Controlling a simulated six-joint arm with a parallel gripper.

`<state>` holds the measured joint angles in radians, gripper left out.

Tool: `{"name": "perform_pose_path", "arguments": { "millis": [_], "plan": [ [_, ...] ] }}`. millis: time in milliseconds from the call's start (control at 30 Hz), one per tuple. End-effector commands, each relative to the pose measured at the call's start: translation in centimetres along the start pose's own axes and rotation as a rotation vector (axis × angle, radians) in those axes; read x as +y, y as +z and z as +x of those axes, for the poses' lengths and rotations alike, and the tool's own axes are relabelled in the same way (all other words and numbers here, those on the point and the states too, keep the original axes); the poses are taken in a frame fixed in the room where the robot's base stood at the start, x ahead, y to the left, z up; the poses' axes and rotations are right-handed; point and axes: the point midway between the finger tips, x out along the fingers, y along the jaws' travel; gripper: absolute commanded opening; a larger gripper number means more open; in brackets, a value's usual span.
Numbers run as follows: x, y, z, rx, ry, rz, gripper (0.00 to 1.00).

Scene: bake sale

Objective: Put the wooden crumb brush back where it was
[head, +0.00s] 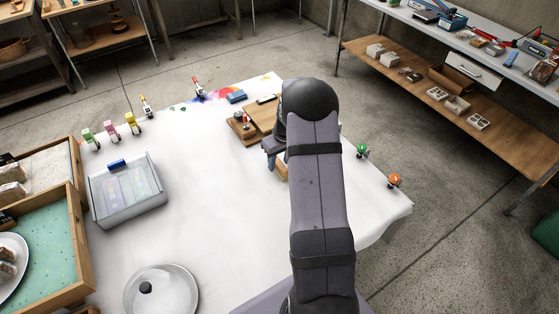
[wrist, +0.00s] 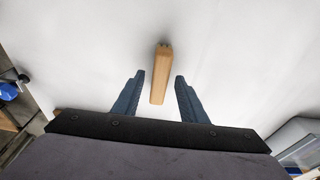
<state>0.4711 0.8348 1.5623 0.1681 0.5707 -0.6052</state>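The wooden crumb brush (wrist: 160,78) shows in the wrist view as a tan wooden bar on the white cloth, with a small dark patch at its far end. My gripper (wrist: 160,75) is open, with one finger on each side of the brush and a gap on both sides. The fingers do not touch it. In the head view, a small part of the brush (head: 281,172) shows beside my arm. My gripper (head: 270,150) is partly hidden there by my arm.
A wooden board (head: 262,118) lies behind my gripper on the white table (head: 225,195). A lidded clear box (head: 128,193), a glass dome (head: 162,290) and wooden trays (head: 82,230) stand to the left. Green (head: 362,151) and orange (head: 394,181) clips sit at the right edge. The middle-left cloth is clear.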

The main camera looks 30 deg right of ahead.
Motion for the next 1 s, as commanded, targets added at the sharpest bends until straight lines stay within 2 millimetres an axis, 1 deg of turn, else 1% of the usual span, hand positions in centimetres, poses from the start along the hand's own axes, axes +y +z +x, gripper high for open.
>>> {"name": "perform_pose_path", "arguments": {
  "millis": [267,467,567,900,1000],
  "plan": [
    [0.0,0.0,-0.1,0.0,0.0,0.0,0.38],
    [0.1,-0.1,-1.3,0.002,0.001,0.0,0.38],
    [0.1,-0.1,-2.6,0.003,0.002,0.0,0.38],
    [0.0,-0.1,-8.6,0.003,0.002,0.0,0.38],
    [0.0,-0.1,-10.1,0.003,0.002,0.0,0.38]
  ]
}}
